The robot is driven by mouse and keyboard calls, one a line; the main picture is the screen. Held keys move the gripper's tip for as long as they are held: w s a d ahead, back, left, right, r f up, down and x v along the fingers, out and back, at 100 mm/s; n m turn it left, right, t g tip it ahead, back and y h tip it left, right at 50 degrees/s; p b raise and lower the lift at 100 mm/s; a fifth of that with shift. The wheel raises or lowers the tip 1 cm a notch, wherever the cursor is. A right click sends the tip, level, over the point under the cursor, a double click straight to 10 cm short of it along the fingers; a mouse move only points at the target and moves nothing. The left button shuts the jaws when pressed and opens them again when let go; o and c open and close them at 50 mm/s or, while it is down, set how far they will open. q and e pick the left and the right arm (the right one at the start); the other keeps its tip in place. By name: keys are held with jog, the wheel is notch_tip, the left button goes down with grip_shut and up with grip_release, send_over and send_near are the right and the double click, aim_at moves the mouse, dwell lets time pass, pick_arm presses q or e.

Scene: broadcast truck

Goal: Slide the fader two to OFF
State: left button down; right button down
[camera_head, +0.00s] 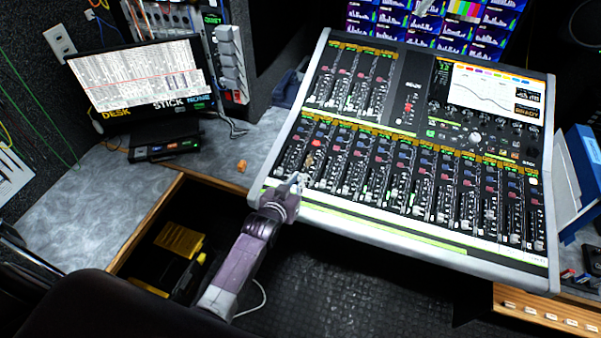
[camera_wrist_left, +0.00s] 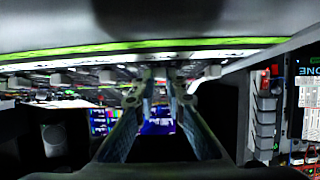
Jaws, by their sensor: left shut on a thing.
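The mixing console (camera_head: 425,110) stands on the desk with rows of channel faders and a screen at its upper right. Fader two lies in the lower bank near the left end, and a red light (camera_head: 316,143) shows on the channels there. My left gripper (camera_head: 300,180) is at the lower left of the console, over the front ends of the left channels. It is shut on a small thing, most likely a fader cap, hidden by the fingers. In the left wrist view the two fingers (camera_wrist_left: 148,100) reach toward the console's panel (camera_wrist_left: 80,75). My right gripper is not in view.
A monitor (camera_head: 137,80) stands on the grey desk (camera_head: 75,215) at the left. A small orange block (camera_head: 242,166) lies left of the console. An open drawer (camera_head: 140,235) holds yellow items below the desk. A blue binder (camera_head: 588,150) stands at the right.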

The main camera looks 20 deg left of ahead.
pick_arm(q)
jog(key=c, duration=2.2)
grip_release()
jog(key=shift+s+f, duration=0.2)
jog(key=shift+f, duration=0.05)
jog(key=shift+o, duration=1.2)
jog(key=shift+r, duration=0.15)
jog(key=shift+w, duration=0.1)
